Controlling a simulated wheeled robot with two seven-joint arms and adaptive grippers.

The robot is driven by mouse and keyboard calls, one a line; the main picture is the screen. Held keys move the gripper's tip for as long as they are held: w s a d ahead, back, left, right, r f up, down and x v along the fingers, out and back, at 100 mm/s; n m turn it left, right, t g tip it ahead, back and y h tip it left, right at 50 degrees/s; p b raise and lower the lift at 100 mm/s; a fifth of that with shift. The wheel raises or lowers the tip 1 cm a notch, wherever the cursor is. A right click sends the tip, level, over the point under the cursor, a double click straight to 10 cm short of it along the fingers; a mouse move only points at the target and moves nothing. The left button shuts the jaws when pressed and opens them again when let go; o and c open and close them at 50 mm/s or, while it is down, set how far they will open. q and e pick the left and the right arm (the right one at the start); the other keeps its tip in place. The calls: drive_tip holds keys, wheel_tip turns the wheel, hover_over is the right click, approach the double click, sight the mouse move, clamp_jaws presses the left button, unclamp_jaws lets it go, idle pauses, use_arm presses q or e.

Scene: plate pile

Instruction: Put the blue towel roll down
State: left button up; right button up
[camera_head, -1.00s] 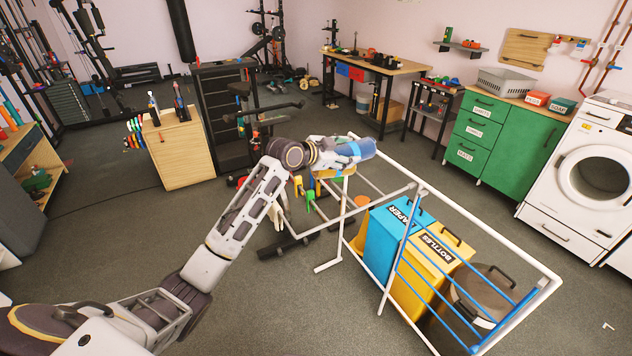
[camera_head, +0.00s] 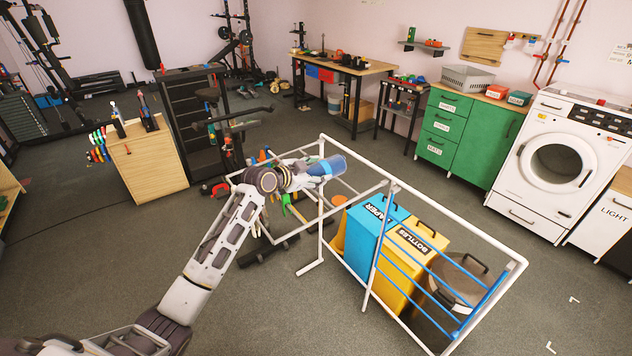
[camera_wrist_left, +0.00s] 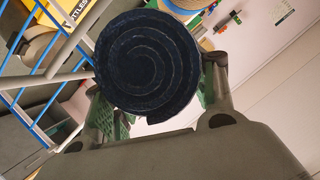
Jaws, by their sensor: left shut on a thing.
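The blue towel roll (camera_head: 334,165) is held in my left gripper (camera_head: 312,170), at the end of my outstretched left arm. In the left wrist view the roll's dark spiral end (camera_wrist_left: 148,64) faces the camera, and the left gripper's green-padded fingers (camera_wrist_left: 160,98) are on either side of it. The gripper is shut on the roll. In the head view the roll overlaps the far left end of the white drying rack (camera_head: 440,212); I cannot tell whether it touches the rack. My right gripper is not in view.
A blue paper bin (camera_head: 366,238), a yellow bottles bin (camera_head: 404,268) and a round lidded bin (camera_head: 455,285) stand by the rack. A green cabinet (camera_head: 484,140) and a white washing machine (camera_head: 552,150) stand behind at right. Open floor lies at front right.

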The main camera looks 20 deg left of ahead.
use_arm(q)
drive_tip(key=shift+f, duration=0.2)
wheel_tip(320, 180, down, 2)
drive_tip(key=shift+f, duration=0.65)
drive_tip(key=o, duration=0.8)
drive_tip(key=shift+c, duration=0.2)
drive_tip(key=o, duration=0.4)
drive_tip(key=shift+c, duration=0.2)
drive_tip(key=shift+s, duration=0.1)
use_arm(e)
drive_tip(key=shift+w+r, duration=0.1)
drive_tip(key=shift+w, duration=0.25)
